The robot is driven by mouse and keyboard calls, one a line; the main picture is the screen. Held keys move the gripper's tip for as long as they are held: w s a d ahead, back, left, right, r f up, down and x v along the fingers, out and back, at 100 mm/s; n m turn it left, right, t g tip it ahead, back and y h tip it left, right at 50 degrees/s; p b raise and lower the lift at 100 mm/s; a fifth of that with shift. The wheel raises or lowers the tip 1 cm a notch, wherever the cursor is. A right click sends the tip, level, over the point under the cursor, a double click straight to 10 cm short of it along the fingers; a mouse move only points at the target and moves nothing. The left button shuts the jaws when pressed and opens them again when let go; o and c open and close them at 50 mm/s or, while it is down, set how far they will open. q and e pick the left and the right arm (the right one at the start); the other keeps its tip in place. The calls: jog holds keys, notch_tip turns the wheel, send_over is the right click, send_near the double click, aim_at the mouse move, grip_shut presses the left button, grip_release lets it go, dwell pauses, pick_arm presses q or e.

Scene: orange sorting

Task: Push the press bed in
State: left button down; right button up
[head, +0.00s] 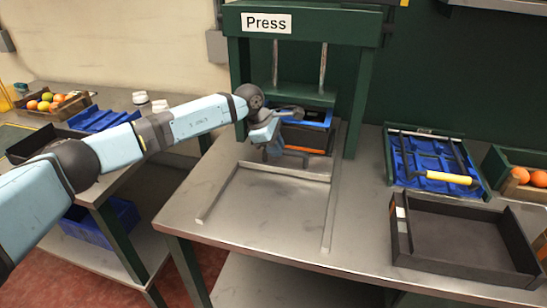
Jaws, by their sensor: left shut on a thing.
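The green press (304,26), labelled "Press", stands at the back of the metal table. Its bed (318,139), dark with a blue edge and an orange strip at the front, sits between the posts under the press plate. My left gripper (281,143) is at the left front of the bed and is shut on it. The arm and gripper hide the bed's left part and the exact grip. My right gripper is not in view.
A raised metal guide frame (331,206) lies in front of the press, with bare table inside it. To the right are a blue-lined crate (393,177) with a yellow-handled tool, an empty dark tray (455,231) and a crate of oranges (503,160).

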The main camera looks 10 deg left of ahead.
pick_arm(q)
jog(key=shift+w, duration=0.3)
jog(key=shift+w+r, duration=0.1)
jog(key=shift+r, duration=0.1)
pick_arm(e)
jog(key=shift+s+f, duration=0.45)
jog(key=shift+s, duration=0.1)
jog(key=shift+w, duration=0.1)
pick_arm(q)
jog(key=c, duration=1.4)
grip_release()
jog(key=o, duration=0.3)
jog(key=shift+w, duration=0.1)
jog(key=shift+d+f, duration=0.1)
jog(key=shift+f, duration=0.05)
jog(key=shift+r, duration=0.2)
jog(key=v, duration=1.3)
jog(key=shift+a+r, duration=0.15)
jog(key=shift+a, duration=0.05)
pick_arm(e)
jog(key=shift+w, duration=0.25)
